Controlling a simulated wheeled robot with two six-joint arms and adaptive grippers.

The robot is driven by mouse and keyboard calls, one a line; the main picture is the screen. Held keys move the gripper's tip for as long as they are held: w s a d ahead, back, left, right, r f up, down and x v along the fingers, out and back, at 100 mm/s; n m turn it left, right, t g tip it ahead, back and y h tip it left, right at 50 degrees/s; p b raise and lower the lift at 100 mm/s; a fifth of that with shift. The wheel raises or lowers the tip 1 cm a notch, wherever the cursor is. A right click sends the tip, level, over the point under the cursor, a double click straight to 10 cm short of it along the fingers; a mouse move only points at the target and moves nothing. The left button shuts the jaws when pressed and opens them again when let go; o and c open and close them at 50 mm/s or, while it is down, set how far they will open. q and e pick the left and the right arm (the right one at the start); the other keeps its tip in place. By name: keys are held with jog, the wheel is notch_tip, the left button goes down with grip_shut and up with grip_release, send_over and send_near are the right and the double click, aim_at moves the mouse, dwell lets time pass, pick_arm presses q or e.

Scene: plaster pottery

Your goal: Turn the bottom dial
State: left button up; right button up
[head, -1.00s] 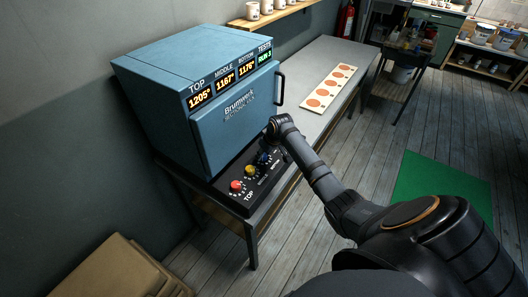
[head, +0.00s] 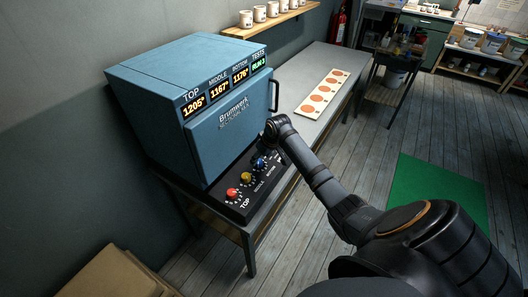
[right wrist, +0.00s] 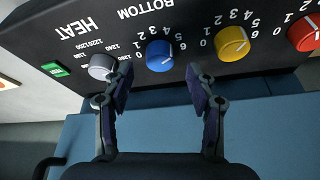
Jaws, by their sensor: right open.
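The blue dial (right wrist: 159,55) beside the upside-down word BOTTOM shows in the right wrist view, with a white pointer line on its face. It also shows in the head view (head: 259,163), the farthest of three coloured dials. My right gripper (right wrist: 158,82) is open and empty, its two fingers apart just below the blue dial in that picture, one to either side of it. I cannot tell whether a finger touches the panel. In the head view the right gripper (head: 266,146) hangs over the panel's far part and is small and dark. My left gripper is not in view.
A yellow dial (right wrist: 231,43) and a red dial (right wrist: 303,35) lie to the right; a grey HEAT dial (right wrist: 101,66) and a green switch (right wrist: 55,70) lie to the left. The blue kiln (head: 170,90) stands behind the panel. A card with orange discs (head: 323,92) lies on the bench.

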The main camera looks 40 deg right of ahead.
jog(key=v, duration=0.9)
